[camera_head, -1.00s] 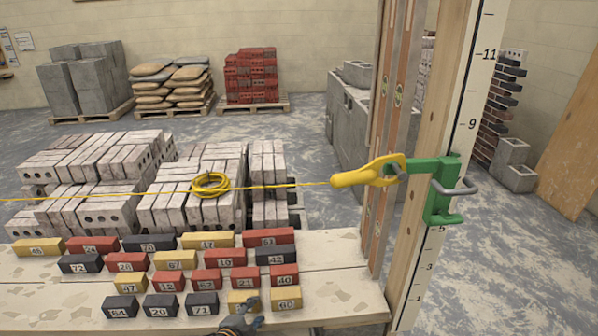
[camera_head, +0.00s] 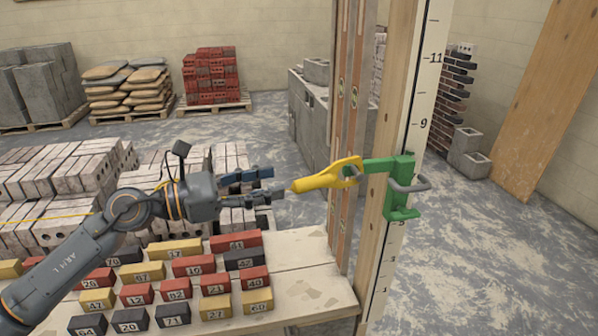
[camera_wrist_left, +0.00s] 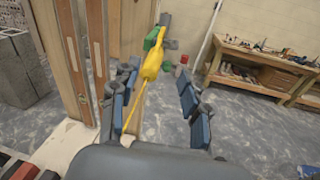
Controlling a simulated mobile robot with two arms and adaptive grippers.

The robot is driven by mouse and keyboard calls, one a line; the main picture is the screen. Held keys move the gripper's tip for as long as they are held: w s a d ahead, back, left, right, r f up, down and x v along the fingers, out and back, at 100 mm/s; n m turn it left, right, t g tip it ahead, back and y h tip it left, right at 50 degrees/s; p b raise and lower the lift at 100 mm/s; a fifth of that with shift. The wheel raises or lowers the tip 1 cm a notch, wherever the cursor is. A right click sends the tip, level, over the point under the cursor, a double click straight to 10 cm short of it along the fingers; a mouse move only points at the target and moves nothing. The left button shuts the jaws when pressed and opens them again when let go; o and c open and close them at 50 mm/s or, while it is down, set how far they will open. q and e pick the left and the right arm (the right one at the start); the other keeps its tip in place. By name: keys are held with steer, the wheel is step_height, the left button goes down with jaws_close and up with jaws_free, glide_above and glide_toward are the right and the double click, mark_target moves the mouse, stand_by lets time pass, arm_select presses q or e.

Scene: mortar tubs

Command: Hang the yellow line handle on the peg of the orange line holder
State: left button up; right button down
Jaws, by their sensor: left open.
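The yellow line handle (camera_head: 318,180) sits by its ring end at the peg of a green line holder (camera_head: 402,187), which is clamped on the wooden post. Whether the ring is fully around the peg is hard to tell. My left gripper (camera_head: 279,183) is open, just left of the handle's narrow end. In the left wrist view the handle (camera_wrist_left: 151,64) lies ahead between the open fingers (camera_wrist_left: 158,74), its yellow line running down to the left finger. The green holder (camera_wrist_left: 153,38) shows behind it. No orange holder shows. My right gripper is not in view.
A board with several numbered red, yellow and dark blocks (camera_head: 201,264) lies below my left arm. Pale brick stacks (camera_head: 65,175) stand behind it. The upright post (camera_head: 383,130) with a ruler is close right of the handle. Open floor (camera_head: 490,260) lies right.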

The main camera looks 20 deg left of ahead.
mark_target(337, 168)
arm_select(q)
steer(key=p+x, duration=0.6)
steer(key=x, duration=0.6)
steer(key=shift+w+r, duration=0.15)
steer(key=shift+w+d+p, duration=0.3)
steer(key=shift+d+p, duration=0.05)
jaws_close()
steer(key=shift+w+d, duration=0.1)
steer(key=shift+d, duration=0.1)
steer(key=shift+w+d+p, duration=0.15)
steer(key=shift+d+p, duration=0.05)
steer(key=shift+p, duration=0.2)
steer(key=shift+w+d, duration=0.15)
steer(key=shift+d, duration=0.1)
